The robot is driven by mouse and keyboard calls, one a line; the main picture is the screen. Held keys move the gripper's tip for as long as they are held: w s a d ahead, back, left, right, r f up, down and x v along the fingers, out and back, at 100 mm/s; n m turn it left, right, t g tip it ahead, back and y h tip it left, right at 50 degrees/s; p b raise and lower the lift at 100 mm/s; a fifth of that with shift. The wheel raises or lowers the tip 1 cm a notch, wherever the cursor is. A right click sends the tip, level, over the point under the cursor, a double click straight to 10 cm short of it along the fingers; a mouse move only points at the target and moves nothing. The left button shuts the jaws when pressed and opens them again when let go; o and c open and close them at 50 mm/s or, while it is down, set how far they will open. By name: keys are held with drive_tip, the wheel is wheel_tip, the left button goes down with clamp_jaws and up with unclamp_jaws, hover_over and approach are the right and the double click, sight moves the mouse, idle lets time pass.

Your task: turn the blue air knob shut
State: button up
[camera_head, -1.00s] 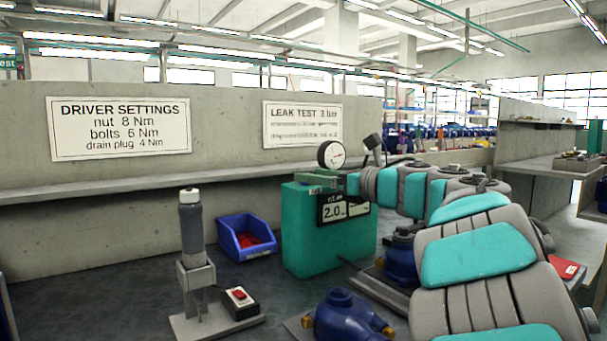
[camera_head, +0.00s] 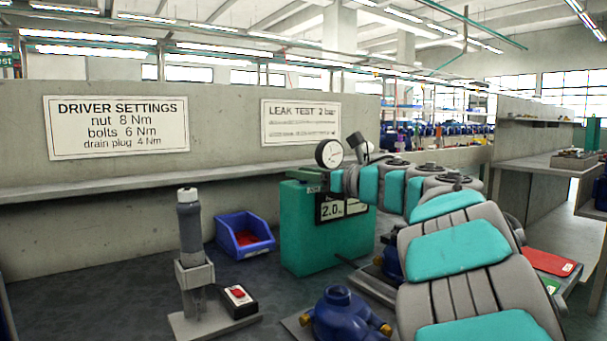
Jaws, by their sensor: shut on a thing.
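The green leak-test box (camera_head: 300,235) stands on the bench in the middle of the view. It has a round dial gauge (camera_head: 329,153) on top and a display (camera_head: 331,210) that reads 2.0. My arm comes in from the lower right and reaches the top of the box. My gripper (camera_head: 334,180) is at the box's upper edge, right below the gauge, and is shut on the blue air knob. The knob itself is hidden behind the gripper and wrist, so its angle cannot be seen. A small label sits beside the gripper on the box.
A blue bin (camera_head: 246,238) with red parts stands left of the box. A grey driver (camera_head: 190,225) in its stand and a red-button switch box (camera_head: 238,299) are further left. A blue pump housing (camera_head: 345,318) is in front. A concrete wall with signs runs behind.

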clamp_jaws()
